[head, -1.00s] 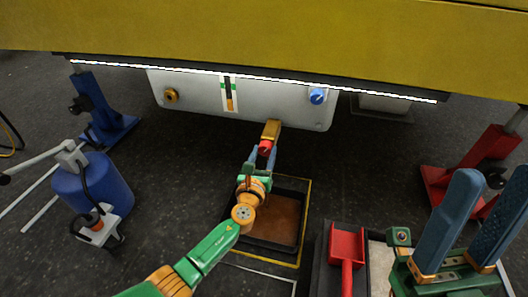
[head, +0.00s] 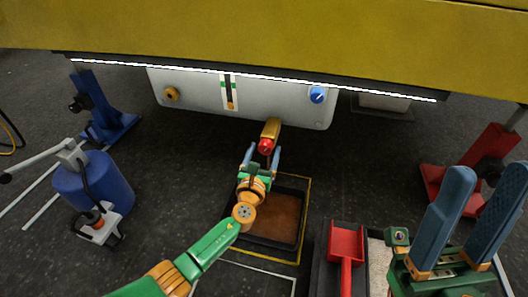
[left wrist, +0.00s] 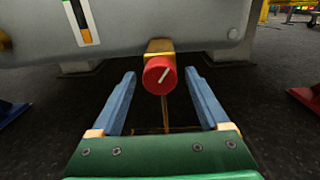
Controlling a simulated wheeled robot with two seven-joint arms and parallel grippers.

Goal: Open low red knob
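The low red knob (head: 265,146) sits on the front of a yellow block (head: 271,128) under the grey tank. In the left wrist view the knob (left wrist: 159,75) faces me, its white mark slanted up to the right. My left gripper (left wrist: 160,76) is open, with one blue finger on each side of the knob and visible gaps to it. In the head view my left gripper (head: 262,154) is just below and in front of the knob. A thin brownish line (left wrist: 165,112) hangs below the knob. My right gripper (head: 490,172) is open and empty at the lower right.
A tray (head: 262,246) with brown contents lies below the knob. The grey tank (head: 200,92) carries a blue knob (head: 317,95) and an orange fitting (head: 171,94). A red scoop (head: 346,243) is at the right, a blue drum (head: 92,190) at the left.

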